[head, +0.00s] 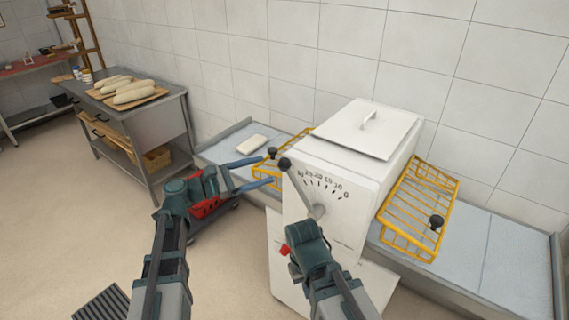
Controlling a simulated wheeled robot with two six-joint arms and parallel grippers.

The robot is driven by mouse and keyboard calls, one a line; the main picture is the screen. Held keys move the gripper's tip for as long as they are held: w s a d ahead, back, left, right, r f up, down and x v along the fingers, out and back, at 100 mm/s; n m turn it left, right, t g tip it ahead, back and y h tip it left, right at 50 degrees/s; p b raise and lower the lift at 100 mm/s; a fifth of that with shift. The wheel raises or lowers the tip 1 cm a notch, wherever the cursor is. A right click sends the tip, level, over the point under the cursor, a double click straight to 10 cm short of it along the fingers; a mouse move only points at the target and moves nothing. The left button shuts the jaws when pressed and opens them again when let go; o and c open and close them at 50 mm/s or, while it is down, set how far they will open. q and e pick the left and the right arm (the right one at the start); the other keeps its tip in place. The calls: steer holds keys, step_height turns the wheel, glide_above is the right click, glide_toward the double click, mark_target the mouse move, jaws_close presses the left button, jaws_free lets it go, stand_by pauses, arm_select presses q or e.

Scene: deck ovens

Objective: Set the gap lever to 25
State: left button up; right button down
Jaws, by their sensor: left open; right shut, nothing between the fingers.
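The gap lever (299,185) is on the front of the white machine (340,180). It slants up and left from its pivot to a black ball knob (284,163), at the high left end of the number scale (323,180), past the 25 mark. My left gripper (269,168) is open, with its two blue fingers pointing right, one higher and one lower. Their tips are just left of the knob, and I see no clear contact. My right gripper (303,247) is shut and empty, in front of the machine below the pivot. Its fingertips are hard to make out.
Yellow wire guards stand on both sides of the machine, the right one (418,205) with a black knob. A dough piece (252,144) lies on the left belt (225,150). A steel table (150,118) with loaves on a board is at the left. The right belt (500,250) is clear.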

mark_target(279, 165)
arm_select(q)
steer(key=x, duration=0.8)
steer(key=shift+d, duration=0.15)
jaws_close()
stand_by(1.1)
